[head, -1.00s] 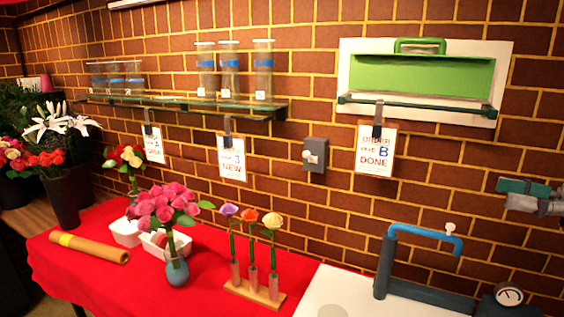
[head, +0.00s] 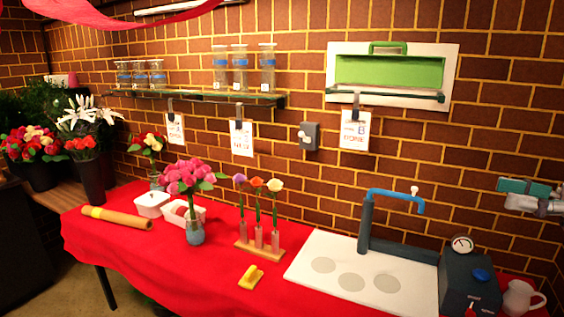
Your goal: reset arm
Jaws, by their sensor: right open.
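My right gripper (head: 506,193) shows at the right edge of the head view, in front of the brick wall. One teal part and one grey part of it are visible, and it is open. I see nothing between its fingers. It is apart from the table and the things on it, above the right end. The rest of my right arm is cut off by the picture edge. My left gripper is not in view.
The red table (head: 143,240) bears a pink bouquet vase (head: 195,232), a flower stand (head: 260,252), a yellow item (head: 251,277) and a white board (head: 322,287) with a blue tap (head: 396,197). A gauge box (head: 456,275) and white jug (head: 520,299) stand right. Glasses line a shelf (head: 190,95).

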